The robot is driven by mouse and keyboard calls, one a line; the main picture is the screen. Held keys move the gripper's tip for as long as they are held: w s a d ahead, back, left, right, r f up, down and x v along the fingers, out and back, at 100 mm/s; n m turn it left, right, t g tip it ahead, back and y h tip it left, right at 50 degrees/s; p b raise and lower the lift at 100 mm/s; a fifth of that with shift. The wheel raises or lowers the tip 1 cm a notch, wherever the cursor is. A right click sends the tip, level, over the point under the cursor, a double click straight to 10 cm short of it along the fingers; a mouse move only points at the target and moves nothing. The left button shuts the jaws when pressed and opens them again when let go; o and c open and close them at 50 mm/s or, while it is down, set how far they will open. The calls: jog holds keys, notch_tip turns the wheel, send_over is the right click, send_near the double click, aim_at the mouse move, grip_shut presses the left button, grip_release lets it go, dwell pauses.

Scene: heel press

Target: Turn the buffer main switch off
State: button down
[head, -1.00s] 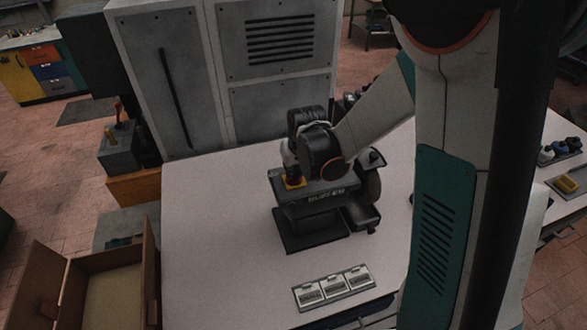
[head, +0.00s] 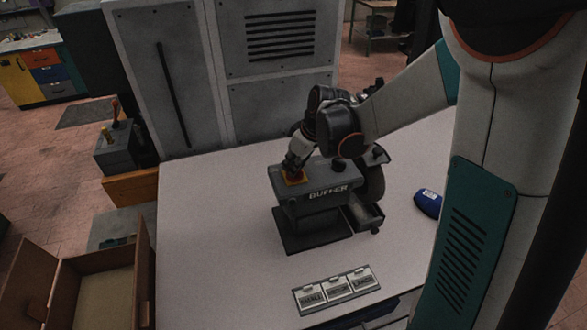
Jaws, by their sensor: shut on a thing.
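The grey buffer (head: 308,207), marked BUFFER on its front, stands on the white table. Its main switch (head: 299,181), a yellow plate with a red knob mostly hidden by my fingers, is on the top left of the housing. My gripper (head: 292,170) reaches down from the upper right, with its fingertips at the switch. It is shut on the knob. The exact grip and the knob's angle are too small to tell.
A labelled three-part plate (head: 337,290) lies at the table's front. A blue object (head: 428,203) lies right of the buffer. A grey cabinet (head: 280,100) stands behind the table. An open cardboard box (head: 103,285) is at the left. The table's left part is clear.

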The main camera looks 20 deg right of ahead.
jog(key=shift+n+g+y+b, duration=0.3)
jog(key=shift+n+b, duration=0.2)
jog(key=shift+n, duration=0.6)
jog(key=c, duration=1.7)
grip_release()
jog(key=shift+o, duration=0.2)
jog(key=shift+r, duration=0.1)
jog(key=v, duration=1.1)
jog(key=shift+r, duration=0.35)
jog(key=shift+s+d, duration=0.1)
